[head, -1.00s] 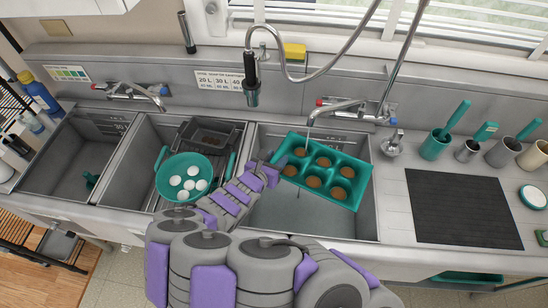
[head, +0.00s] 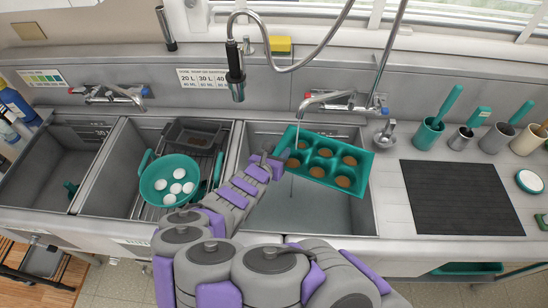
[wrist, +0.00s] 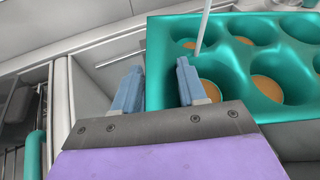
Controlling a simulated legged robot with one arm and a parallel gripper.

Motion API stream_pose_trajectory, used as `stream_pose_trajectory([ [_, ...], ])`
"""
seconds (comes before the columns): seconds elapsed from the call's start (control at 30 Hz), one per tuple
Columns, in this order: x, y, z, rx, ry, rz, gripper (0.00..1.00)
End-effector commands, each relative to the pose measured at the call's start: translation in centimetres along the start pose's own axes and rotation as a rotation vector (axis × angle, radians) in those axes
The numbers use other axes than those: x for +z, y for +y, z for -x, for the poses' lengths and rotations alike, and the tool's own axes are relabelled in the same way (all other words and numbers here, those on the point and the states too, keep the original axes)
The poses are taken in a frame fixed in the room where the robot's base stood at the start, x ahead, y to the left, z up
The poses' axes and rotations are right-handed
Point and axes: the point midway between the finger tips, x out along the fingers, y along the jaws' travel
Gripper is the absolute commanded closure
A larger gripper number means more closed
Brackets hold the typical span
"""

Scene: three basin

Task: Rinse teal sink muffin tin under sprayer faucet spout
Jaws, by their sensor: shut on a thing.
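The teal muffin tin (head: 322,157) is held over the right basin (head: 290,222), with brown residue in its several cups. My gripper (head: 272,160) is shut on the tin's left edge. In the wrist view my gripper's two blue fingers (wrist: 157,88) straddle the left wall of the muffin tin (wrist: 234,77). A thin water stream (wrist: 203,27) comes down onto the tin near the right finger. In the head view the stream falls from the faucet spout (head: 318,99) over the right basin to the tin's upper left part. The sprayer head (head: 236,75) hangs to the left of it.
A teal colander (head: 168,180) with several white round things and a grey pan (head: 195,137) sit in the middle basin. The left basin (head: 50,170) holds a small teal thing. A black mat (head: 461,197) and utensil cups (head: 428,134) stand to the right.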

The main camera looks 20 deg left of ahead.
Motion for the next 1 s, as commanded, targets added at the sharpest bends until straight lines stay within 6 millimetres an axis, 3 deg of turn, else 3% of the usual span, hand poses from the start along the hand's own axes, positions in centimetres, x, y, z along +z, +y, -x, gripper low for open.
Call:
stream_pose_trajectory([
  [0.37, 0.8, 2.3, 0.3, 0.003, 0.006, -0.007, 1.00],
  [1.0, 1.3, 9.7, 0.5, 0.004, 0.002, -0.002, 1.00],
])
